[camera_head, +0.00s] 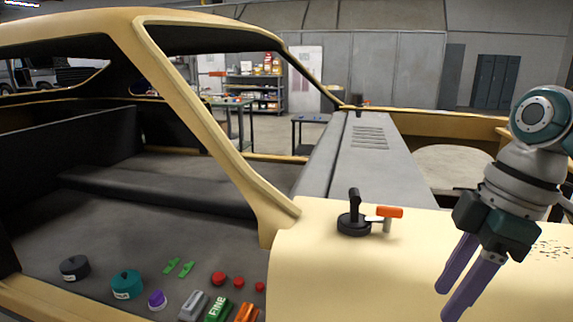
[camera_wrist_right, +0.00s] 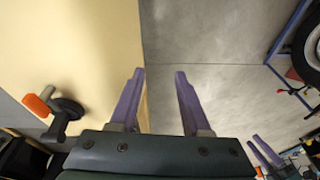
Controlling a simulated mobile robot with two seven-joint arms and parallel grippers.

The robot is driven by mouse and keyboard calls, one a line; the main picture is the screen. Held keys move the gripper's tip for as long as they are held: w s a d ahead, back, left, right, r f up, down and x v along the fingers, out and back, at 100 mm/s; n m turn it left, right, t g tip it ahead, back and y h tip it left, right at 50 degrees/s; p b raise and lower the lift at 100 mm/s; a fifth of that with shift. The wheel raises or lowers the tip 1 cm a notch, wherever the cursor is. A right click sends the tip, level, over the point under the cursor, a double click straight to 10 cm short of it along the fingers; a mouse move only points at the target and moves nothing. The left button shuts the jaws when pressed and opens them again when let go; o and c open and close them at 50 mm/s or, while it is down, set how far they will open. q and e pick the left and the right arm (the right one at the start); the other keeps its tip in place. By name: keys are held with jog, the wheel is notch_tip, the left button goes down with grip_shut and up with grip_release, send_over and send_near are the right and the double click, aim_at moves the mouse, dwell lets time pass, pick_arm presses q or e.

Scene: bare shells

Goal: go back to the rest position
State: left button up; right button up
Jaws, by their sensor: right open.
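My right gripper (camera_head: 443,305) hangs at the right of the head view, with its purple fingers pointing down and to the left, apart and empty. It also shows in the right wrist view (camera_wrist_right: 159,72), with a clear gap between the fingers. The left finger is seen against the cream panel and the right one against the grey floor. My left gripper does not show in the head view. Small purple shapes at the lower right of the right wrist view are too unclear to name.
A bare cream car shell (camera_head: 420,255) fills the front. Several small caps, buttons and clips lie at the lower left. A wheel (camera_wrist_right: 310,48) stands on the floor (camera_wrist_right: 215,45).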

jog(key=s+a+f+m+t, duration=0.1)
jog(key=s+a+f+m, duration=0.3)
jog(key=s+f, duration=0.5)
jog(key=s+d+r+m+t+h, duration=0.1)
jog(key=s+r+m, duration=0.25)
jog(key=s, duration=0.35)
jog(key=s+d+r+m+t+h, duration=0.1)
jog(key=s+r+m, duration=0.1)
jog(key=s+m, duration=0.35)
notch_tip(320, 180, up, 34)
jog(key=s+n+p, duration=0.1)
jog(key=s+p, duration=0.1)
jog(key=p, duration=3.1)
jog(key=shift+d+r+h+p, duration=0.15)
jog(key=shift+h+p, duration=0.15)
